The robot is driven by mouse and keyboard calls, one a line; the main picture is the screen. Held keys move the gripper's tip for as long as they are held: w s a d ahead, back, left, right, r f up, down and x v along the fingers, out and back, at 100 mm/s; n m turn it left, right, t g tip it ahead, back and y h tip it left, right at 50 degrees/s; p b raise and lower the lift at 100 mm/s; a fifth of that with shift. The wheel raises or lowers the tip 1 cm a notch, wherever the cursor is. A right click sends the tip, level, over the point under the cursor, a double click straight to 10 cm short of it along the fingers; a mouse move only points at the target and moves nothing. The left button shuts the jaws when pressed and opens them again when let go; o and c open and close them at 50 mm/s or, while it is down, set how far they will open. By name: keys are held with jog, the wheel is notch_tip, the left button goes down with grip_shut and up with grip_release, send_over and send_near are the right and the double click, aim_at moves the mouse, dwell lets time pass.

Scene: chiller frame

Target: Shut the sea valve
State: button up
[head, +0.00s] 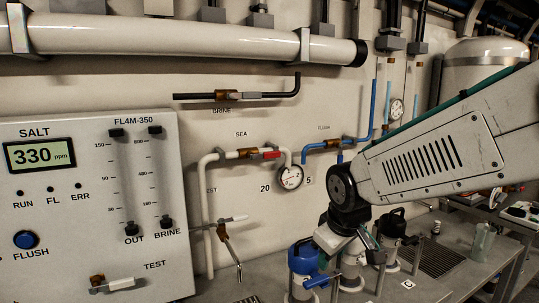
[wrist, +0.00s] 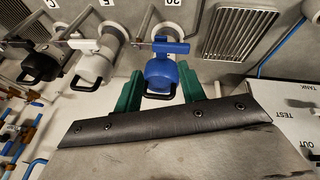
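The sea valve (head: 248,153) sits on a white pipe on the wall under the SEA label, in the middle of the head view. Its red lever (head: 270,155) lies roughly along the horizontal pipe. My gripper (wrist: 160,92) shows in the wrist view with two green fingers spread apart. It looks open, with a blue-capped housing (wrist: 164,74) seen between the fingers; whether they touch it I cannot tell. In the head view my gripper is low and right of the sea valve, apart from it, its fingertips mostly hidden. The sea valve is not identifiable in the wrist view.
The blue-capped housing (head: 303,258) stands on the bench beside white and black ones. A round gauge (head: 290,177) hangs just right of the red lever. Other valves are the brine (head: 228,95), flush (head: 332,143) and a lower one (head: 222,232). A control panel (head: 80,225) juts out at left.

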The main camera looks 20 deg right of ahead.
jog(key=w+r+n+t, duration=0.3)
jog(key=w+n+t, duration=0.35)
jog(key=w, duration=0.85)
jog(key=n+t+y, duration=0.4)
jog(key=n+t, duration=0.3)
jog(key=n, duration=0.2)
send_near(273, 155)
jog(key=w, duration=0.4)
jog(key=shift+w+a+f, duration=0.15)
jog(key=shift+w+a, duration=0.15)
jog(key=shift+w, duration=0.05)
jog(key=shift+w+r, duration=0.15)
jog(key=shift+r, duration=0.05)
jog(key=w, duration=0.5)
jog(key=w+a, duration=0.1)
jog(key=w, duration=0.1)
jog(key=shift+w, duration=0.2)
grip_shut()
